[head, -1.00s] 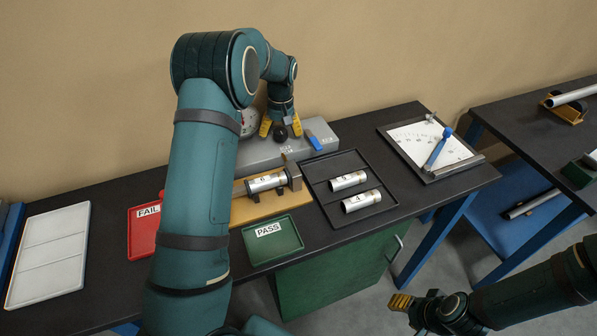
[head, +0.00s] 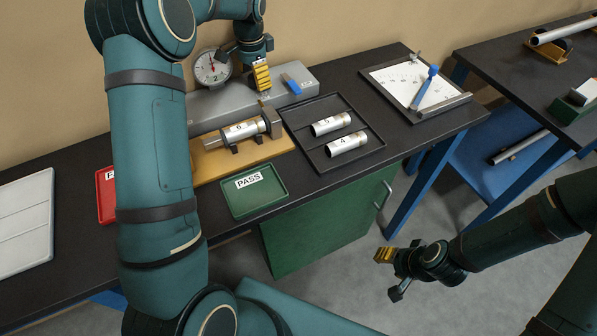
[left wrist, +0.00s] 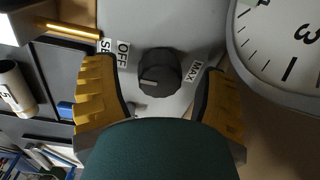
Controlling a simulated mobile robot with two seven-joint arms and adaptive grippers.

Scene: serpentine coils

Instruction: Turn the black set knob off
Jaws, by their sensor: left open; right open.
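The black set knob (left wrist: 160,72) is on the grey panel, between the OFF label (left wrist: 123,53) and the MAX label (left wrist: 193,71) in the left wrist view. A pale mark shows on its face; I cannot tell exactly which setting it is at. My left gripper (left wrist: 156,66) is open, its yellow fingers on either side of the knob with gaps, not gripping it. In the head view my left gripper (head: 261,75) is above the grey console (head: 215,107) and the knob is hidden. My right gripper (head: 384,255) is open and empty, low at the right.
A dial gauge (head: 211,67) stands close behind my left gripper. A blue switch (head: 291,84) is on the console to its right. In front are a fixture holding a tube (head: 238,132), a black tray (head: 361,155) with two tubes, and the green PASS tray (head: 255,205).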

